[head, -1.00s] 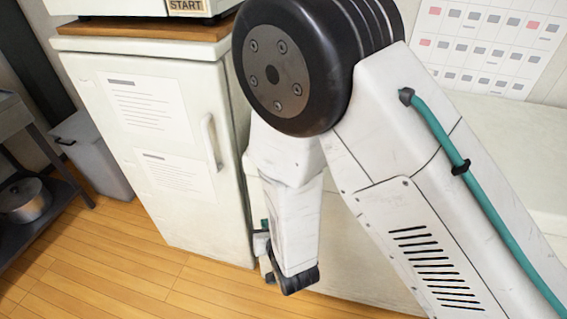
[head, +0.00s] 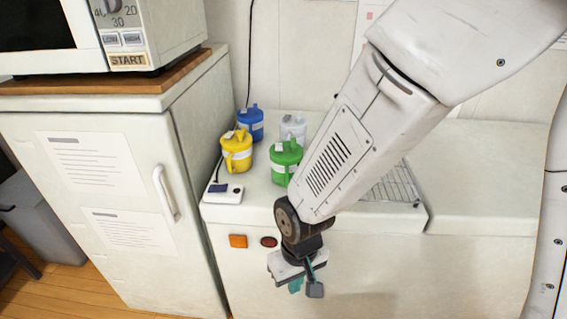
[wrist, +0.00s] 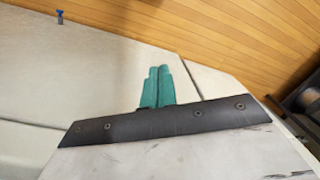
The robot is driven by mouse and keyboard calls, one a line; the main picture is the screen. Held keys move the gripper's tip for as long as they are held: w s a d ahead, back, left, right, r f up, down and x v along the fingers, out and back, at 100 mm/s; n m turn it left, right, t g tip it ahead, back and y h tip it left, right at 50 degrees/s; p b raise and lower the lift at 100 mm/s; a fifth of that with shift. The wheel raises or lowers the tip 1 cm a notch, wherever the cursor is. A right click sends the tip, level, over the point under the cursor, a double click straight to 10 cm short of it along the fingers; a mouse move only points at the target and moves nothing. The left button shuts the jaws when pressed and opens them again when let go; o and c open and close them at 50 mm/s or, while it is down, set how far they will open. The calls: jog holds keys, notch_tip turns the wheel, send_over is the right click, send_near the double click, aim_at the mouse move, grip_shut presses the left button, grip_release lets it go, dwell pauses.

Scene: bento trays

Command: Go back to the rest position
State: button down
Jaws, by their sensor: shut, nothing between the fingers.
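My gripper (head: 305,288) hangs in front of the white counter's front face in the head view, below the counter top. In the wrist view its two teal fingers (wrist: 157,86) lie together, shut with nothing between them. My white arm reaches down to it from the upper right and covers part of the counter top.
Blue (head: 250,123), yellow (head: 236,151), green (head: 285,161) and white (head: 293,128) lidded jugs stand on the counter (head: 480,165). A small white device (head: 223,193) and a wire rack (head: 398,186) are there too. A microwave (head: 150,40) sits on the fridge (head: 90,190) at left.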

jog(key=s+d+r+m+t, duration=0.1)
jog(key=s+d+r, duration=0.3)
jog(key=d+r, duration=0.8)
jog(key=s+d+r+m, duration=0.4)
jog(key=d+r, duration=0.7)
jog(key=r, duration=0.2)
jog(key=shift+s+d+r+t+h, duration=0.15)
jog(key=shift+d+t+h, duration=0.15)
jog(key=shift+d+t, duration=0.1)
